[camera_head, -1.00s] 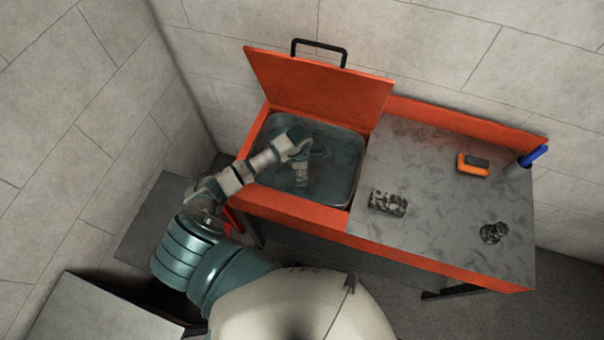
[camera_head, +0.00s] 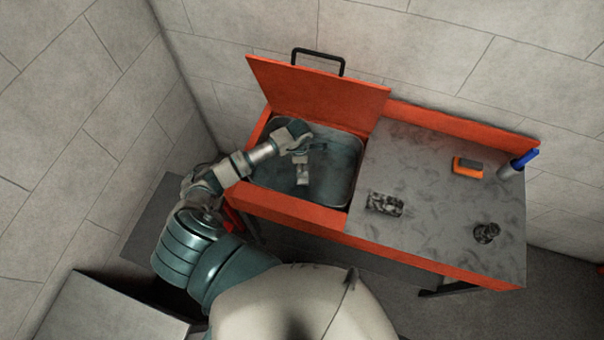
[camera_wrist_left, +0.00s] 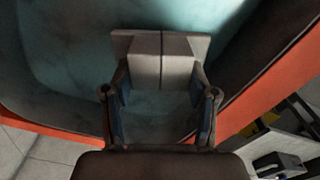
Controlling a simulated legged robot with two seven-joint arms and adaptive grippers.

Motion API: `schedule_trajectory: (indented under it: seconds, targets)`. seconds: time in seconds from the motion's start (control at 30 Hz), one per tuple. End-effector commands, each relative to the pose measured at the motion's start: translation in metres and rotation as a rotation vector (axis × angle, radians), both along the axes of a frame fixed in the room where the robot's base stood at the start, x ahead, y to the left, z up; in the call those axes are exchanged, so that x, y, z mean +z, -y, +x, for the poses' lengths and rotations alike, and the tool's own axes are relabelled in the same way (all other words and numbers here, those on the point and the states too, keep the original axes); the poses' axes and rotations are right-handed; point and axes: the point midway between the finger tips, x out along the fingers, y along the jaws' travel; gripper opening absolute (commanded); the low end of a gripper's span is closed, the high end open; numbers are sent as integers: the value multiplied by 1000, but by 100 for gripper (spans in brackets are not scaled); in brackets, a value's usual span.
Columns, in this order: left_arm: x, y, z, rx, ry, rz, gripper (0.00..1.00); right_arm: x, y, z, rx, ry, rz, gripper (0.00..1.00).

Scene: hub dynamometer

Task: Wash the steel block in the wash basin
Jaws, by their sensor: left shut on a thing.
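The steel block (camera_wrist_left: 160,58) is a pale grey block with a thin line down its middle in the left wrist view. My left gripper (camera_wrist_left: 160,88) is shut on it, one finger on each side. In the head view the left gripper (camera_head: 302,160) points down inside the wash basin (camera_head: 340,178), with the block (camera_head: 303,176) at its tips. The basin is a grey-blue tub in the left part of an orange bench. I cannot tell exactly how the block stands to the water surface. My right gripper is not in view.
The orange lid (camera_head: 318,92) stands open behind the basin. On the grey worktop (camera_head: 430,200) to the right are a dark mottled block (camera_head: 385,204), a dark round part (camera_head: 486,233), an orange-and-grey brush-like item (camera_head: 468,167) and a blue-handled tool in a holder (camera_head: 520,163).

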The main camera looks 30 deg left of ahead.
Motion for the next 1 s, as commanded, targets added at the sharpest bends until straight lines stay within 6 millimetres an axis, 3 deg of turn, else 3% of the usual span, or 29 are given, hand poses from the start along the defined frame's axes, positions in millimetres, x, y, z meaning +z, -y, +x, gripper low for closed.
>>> schedule_trajectory:
  seconds: [0.6, 1.0]
  targets:
    - [54, 0, 1, -1, 4, 1, 0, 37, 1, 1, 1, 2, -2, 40]
    - [76, 0, 1, -1, 3, 0, 0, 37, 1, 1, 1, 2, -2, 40]
